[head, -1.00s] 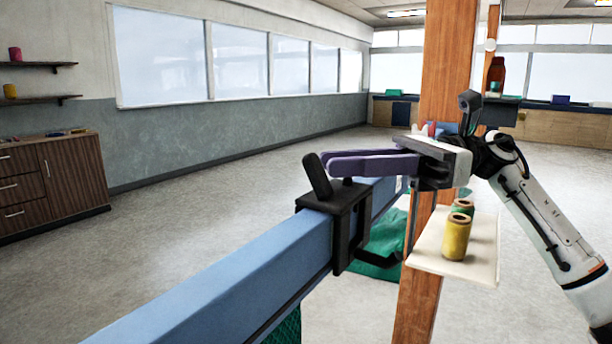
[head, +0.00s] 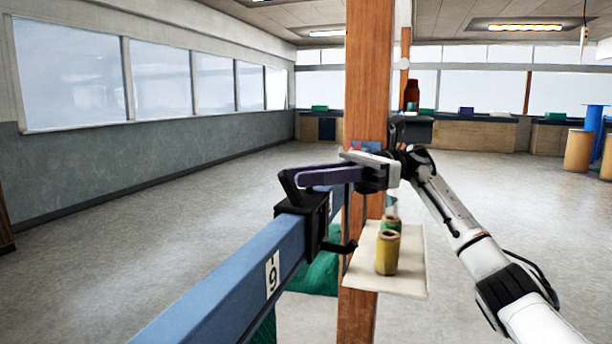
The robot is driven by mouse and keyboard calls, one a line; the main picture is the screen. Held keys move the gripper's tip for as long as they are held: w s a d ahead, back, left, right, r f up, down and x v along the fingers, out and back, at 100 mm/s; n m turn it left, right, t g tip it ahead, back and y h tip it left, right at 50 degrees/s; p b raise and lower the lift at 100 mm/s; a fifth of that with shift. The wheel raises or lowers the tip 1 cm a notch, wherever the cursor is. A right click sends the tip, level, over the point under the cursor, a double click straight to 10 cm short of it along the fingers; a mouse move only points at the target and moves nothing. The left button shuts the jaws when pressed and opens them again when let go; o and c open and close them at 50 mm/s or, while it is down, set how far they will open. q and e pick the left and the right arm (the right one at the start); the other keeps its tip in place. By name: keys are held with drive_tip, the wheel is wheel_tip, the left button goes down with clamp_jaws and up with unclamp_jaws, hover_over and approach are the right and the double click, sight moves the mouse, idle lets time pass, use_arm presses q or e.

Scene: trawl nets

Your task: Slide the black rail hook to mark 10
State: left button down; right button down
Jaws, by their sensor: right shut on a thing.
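The black rail hook (head: 316,222) sits over the blue rail (head: 215,300), with a lever sticking up at its near left and a hooked arm below on the right. My right gripper (head: 308,178), with purple fingers, is at the top of the hook and shut on it; the exact contact at the lever is hard to see. A white label reading 9 (head: 272,275) is on the rail's side, on the near side of the hook. No mark 10 can be read; the rail beyond is partly hidden by the hook and gripper. My left gripper is not in view.
A wooden post (head: 366,80) stands just behind the hook. A small white shelf (head: 405,275) on it holds a yellow spool (head: 387,254) and a green one (head: 391,223). Green netting (head: 318,275) lies below the rail. Open floor lies to the left.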

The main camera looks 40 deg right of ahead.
drive_tip(key=c, duration=1.9)
unclamp_jaws()
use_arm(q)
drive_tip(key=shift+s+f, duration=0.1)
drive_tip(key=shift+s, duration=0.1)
use_arm(e)
drive_tip(key=shift+o, duration=0.2)
drive_tip(key=shift+s, duration=0.1)
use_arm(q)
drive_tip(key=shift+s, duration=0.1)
